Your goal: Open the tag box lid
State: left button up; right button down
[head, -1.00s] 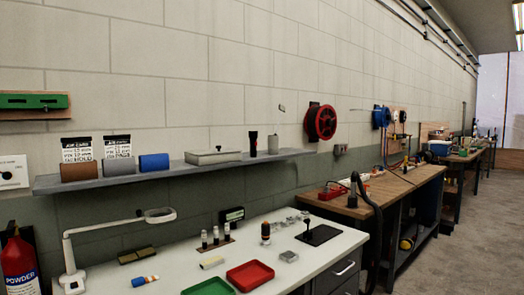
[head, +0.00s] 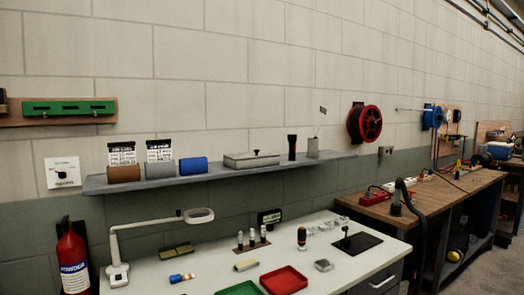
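A pale grey box (head: 250,161) with a flat lid and a small dark knob on top sits on the wall shelf in the head view. It looks like the tag box, but no label on it is readable. Its lid appears shut. Neither of my grippers shows in the head view.
The shelf (head: 215,178) also holds rolls, two packets, a black torch (head: 292,147) and a grey cylinder (head: 313,148). Below is a white bench with a lamp (head: 115,245), a red tray (head: 284,280) and a green tray (head: 240,289). A fire extinguisher (head: 72,262) stands left.

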aim_at(257, 153)
jog(key=z, duration=1.7)
jog(key=i, duration=2.15)
jog(key=u, duration=3.15)
